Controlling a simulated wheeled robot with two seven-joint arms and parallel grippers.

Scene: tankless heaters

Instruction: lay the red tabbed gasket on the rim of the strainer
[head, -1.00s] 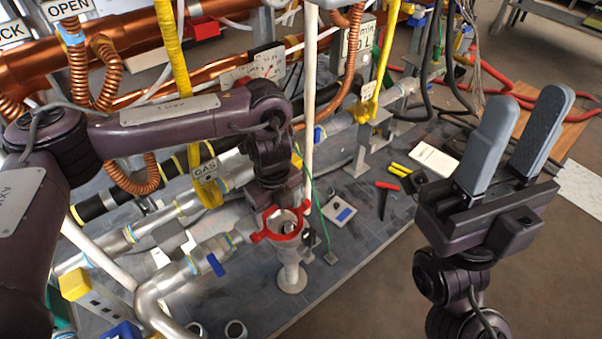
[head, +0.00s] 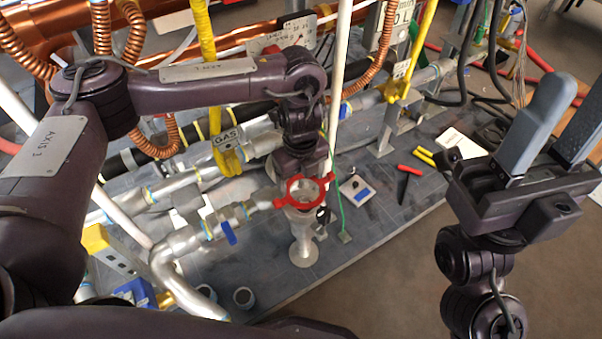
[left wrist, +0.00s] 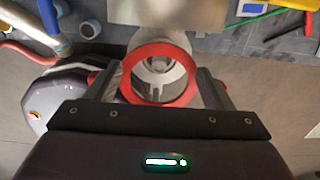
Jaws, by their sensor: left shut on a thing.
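The red tabbed gasket (head: 303,207) is a flat ring with tabs, over the top of the upright metal strainer (head: 302,230) in the head view. My left gripper (head: 301,178) comes down from behind and is shut on the gasket; its fingertips are mostly hidden there. In the left wrist view, the gasket (left wrist: 160,48) lies between the fingers (left wrist: 160,84), with the pale strainer (left wrist: 171,80) showing through its hole. The ring looks roughly centred, but I cannot tell whether it touches the rim. My right gripper (head: 548,130) is open and empty at the right.
Metal pipes with a blue-handled valve (head: 229,233) join from the left. A white upright pipe (head: 337,85) stands behind the gripper. Red-handled pliers (head: 404,180) and a small white box (head: 357,190) lie on the grey board to the right.

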